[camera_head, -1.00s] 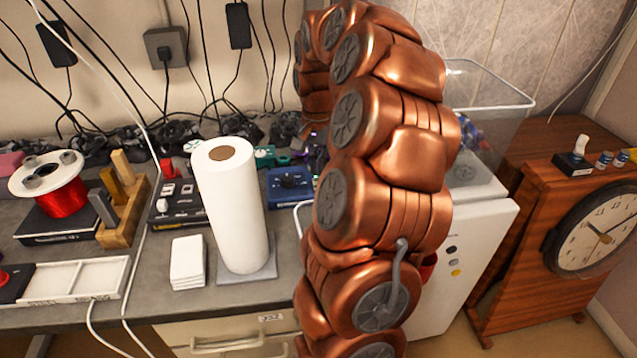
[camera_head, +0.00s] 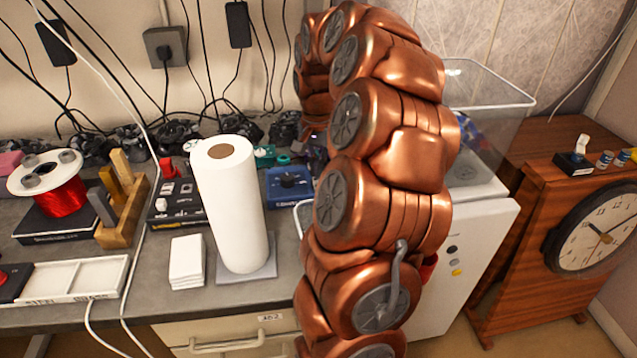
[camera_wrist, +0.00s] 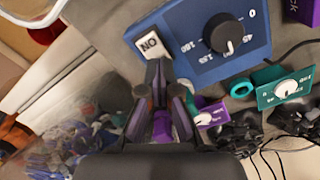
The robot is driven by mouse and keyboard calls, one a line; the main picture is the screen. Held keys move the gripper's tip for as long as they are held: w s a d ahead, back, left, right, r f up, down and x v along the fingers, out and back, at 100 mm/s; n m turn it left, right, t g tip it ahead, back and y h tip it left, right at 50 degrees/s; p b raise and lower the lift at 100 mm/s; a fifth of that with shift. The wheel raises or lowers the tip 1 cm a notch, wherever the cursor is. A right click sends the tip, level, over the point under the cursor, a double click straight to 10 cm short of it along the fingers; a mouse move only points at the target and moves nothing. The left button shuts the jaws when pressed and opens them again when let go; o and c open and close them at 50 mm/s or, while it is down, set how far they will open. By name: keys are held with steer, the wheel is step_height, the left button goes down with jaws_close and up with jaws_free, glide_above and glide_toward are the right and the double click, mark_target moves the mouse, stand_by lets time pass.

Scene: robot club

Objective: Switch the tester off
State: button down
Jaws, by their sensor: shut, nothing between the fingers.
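The tester looks to be a blue box (camera_wrist: 215,40) with a black dial (camera_wrist: 224,33) marked in degrees. A white rocker switch (camera_wrist: 152,45) lettered ON sits at its left corner in the wrist view. In the head view the blue box (camera_head: 290,186) stands on the bench, just left of my arm. My gripper (camera_wrist: 158,72) is shut and empty, its tips right beside the ON switch; I cannot tell whether they touch it. In the head view my arm hides the gripper.
A teal dial box (camera_wrist: 286,88) and a purple one (camera_wrist: 207,117) lie near the gripper. A white paper roll (camera_head: 233,205) stands left of the blue box. A clear bin (camera_head: 490,85) is behind my arm on the right.

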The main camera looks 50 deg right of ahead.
mark_target(317, 179)
steer(key=shift+f+b, duration=0.5)
steer(key=shift+f, duration=0.3)
stand_by(0.4)
steer(key=shift+r, duration=0.1)
steer(key=shift+r+p, duration=0.55)
steer(key=shift+r, duration=2.9)
